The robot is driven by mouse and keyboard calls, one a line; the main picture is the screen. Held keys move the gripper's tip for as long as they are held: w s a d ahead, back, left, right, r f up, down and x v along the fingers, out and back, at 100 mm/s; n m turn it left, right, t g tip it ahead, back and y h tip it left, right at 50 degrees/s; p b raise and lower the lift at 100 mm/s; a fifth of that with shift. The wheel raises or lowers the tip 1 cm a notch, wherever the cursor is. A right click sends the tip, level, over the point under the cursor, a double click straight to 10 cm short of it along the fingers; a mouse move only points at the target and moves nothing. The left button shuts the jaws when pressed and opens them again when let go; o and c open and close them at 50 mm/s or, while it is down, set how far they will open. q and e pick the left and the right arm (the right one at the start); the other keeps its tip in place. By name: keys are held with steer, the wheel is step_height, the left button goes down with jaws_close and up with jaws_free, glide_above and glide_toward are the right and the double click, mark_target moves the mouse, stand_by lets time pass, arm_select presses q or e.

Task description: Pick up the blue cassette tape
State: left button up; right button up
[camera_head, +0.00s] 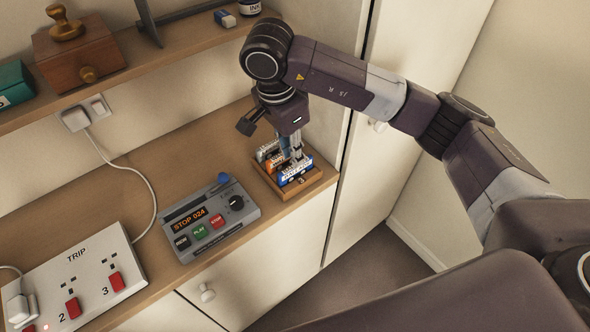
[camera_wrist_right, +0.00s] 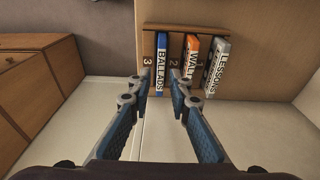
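The blue cassette tape (camera_head: 295,177) stands in a small wooden rack (camera_head: 308,188) at the right end of the desk. In the right wrist view the blue tape (camera_wrist_right: 160,62), labelled BALLADS, is in the compartment marked 3. My right gripper (camera_head: 292,152) points down over the rack. In the right wrist view its fingers (camera_wrist_right: 160,84) are open, with the blue tape seen between the tips. I cannot tell whether they touch it. An orange tape (camera_wrist_right: 188,66) and a grey tape (camera_wrist_right: 216,66) labelled LESSONS stand beside it. My left gripper is not in view.
A grey cassette player (camera_head: 212,216) lies left of the rack. A power strip (camera_head: 80,275) lies farther left. A shelf (camera_head: 140,60) with a wooden box (camera_head: 80,52) hangs above the desk. A cabinet side (camera_head: 345,140) rises close right of the rack.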

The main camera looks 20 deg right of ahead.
mark_target(296, 173)
steer(key=shift+d+f+p, duration=0.15)
steer(key=shift+f+p, duration=0.25)
steer(key=shift+f, duration=0.2)
steer(key=f+p, duration=0.1)
steer(key=f, duration=0.1)
steer(key=f+p, duration=0.1)
steer(key=f, duration=0.1)
steer(key=shift+w+d, duration=0.2)
steer(key=shift+d, duration=0.2)
steer(key=shift+f, duration=0.25)
steer(key=shift+f+b, duration=0.15)
steer(key=shift+b, duration=0.15)
steer(key=shift+c, duration=0.4)
jaws_close()
